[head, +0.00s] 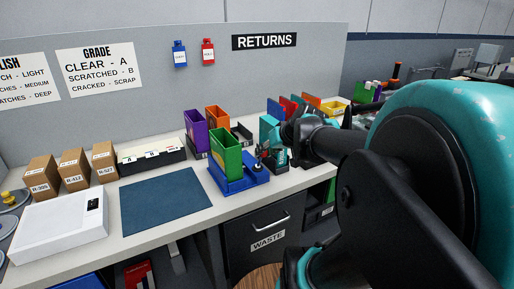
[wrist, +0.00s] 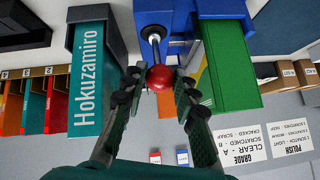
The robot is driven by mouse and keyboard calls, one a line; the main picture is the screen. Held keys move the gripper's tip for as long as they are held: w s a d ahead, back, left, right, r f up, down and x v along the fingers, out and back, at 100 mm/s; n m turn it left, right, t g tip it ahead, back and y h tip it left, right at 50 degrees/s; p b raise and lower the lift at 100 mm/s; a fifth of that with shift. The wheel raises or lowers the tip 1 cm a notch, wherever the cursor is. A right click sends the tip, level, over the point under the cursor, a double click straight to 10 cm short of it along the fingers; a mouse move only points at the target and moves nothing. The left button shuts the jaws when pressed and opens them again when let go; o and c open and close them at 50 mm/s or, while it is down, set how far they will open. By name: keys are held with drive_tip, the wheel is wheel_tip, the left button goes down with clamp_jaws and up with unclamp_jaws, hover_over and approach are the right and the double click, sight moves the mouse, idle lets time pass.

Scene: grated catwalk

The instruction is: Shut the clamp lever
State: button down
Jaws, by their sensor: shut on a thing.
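The clamp lever (wrist: 155,48) is a metal rod with a red ball knob (wrist: 160,78) at its end, rising from a blue clamp base (wrist: 178,18) in the wrist view. My gripper (wrist: 160,82) is shut on the red knob, one finger at each side of it. In the head view my gripper (head: 268,156) is at the right of the blue base (head: 243,185), and my fingers largely hide the lever. A green case (head: 225,155) stands upright in the base; it also shows in the wrist view (wrist: 231,65).
A teal Hokuzamiro box (wrist: 92,80) stands close beside my gripper. Purple (head: 195,131) and orange (head: 217,120) cases stand behind the green one. The blue mat (head: 165,200) is bare. A white box (head: 60,228) lies at left.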

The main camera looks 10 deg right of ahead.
drive_tip(key=c, duration=1.2)
unclamp_jaws()
drive_tip(key=v, duration=1.2)
drive_tip(key=s+f+g+h, duration=0.1)
drive_tip(key=s+f, duration=0.1)
drive_tip(key=f, duration=0.6)
drive_tip(key=s+a+f+g+h, duration=0.1)
drive_tip(key=s+f, duration=0.1)
drive_tip(key=f, duration=0.7)
drive_tip(key=s+a+f+m+g+h, duration=0.1)
drive_tip(key=s+f, duration=0.1)
drive_tip(key=f, duration=0.7)
drive_tip(key=shift+a+g+h, duration=0.15)
drive_tip(key=shift+g+h, duration=0.25)
